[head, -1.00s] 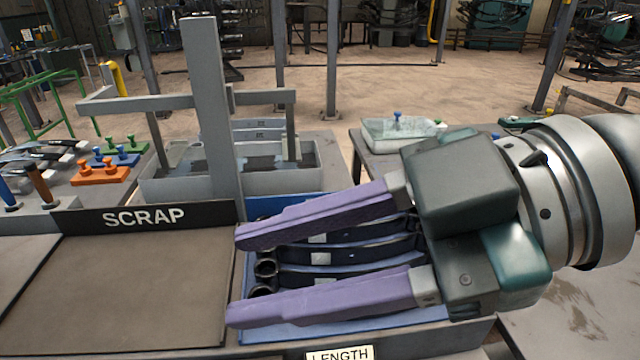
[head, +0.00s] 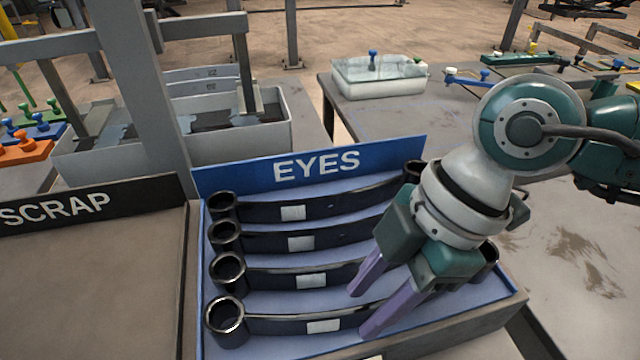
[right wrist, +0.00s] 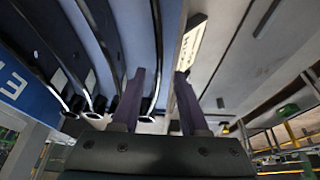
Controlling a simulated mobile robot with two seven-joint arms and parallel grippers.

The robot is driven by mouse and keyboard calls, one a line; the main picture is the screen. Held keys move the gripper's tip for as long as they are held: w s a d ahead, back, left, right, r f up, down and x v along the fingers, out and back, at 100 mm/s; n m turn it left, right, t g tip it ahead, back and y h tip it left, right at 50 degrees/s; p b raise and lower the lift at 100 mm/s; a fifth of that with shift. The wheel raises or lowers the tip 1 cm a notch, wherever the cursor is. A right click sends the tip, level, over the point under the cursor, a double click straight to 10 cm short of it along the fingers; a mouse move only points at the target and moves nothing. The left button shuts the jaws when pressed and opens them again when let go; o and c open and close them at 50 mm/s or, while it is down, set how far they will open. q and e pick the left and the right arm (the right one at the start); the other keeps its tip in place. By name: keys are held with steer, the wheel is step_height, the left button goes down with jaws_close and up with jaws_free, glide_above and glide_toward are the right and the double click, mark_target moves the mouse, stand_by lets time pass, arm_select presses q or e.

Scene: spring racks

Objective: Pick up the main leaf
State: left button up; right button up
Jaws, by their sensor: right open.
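Several dark main leaves with a round eye at the left end and a pale label lie side by side in the blue EYES tray (head: 275,345) in the head view. The nearest leaf (head: 280,324) runs under my right gripper (head: 360,313). That gripper is open and empty, pointing down, with its purple fingertips appearing on either side of this leaf's line. In the right wrist view a leaf (right wrist: 158,40) lies in line with the gap between the fingers (right wrist: 160,75). I cannot tell how far above it they are. The right ends of the leaves are partly hidden. My left gripper is out of view.
The SCRAP bay (head: 90,290) adjoins the tray on the left. A grey post (head: 140,95) and a grey bin (head: 190,145) stand behind it. A table (head: 450,130) at the back right holds a lidded pale box (head: 378,78).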

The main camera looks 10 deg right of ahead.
steer(key=x, duration=0.2)
steer(key=shift+a+f, duration=0.15)
steer(key=shift+f, duration=0.05)
jaws_close()
stand_by(1.2)
steer(key=shift+w+r, duration=0.1)
steer(key=shift+r, duration=0.1)
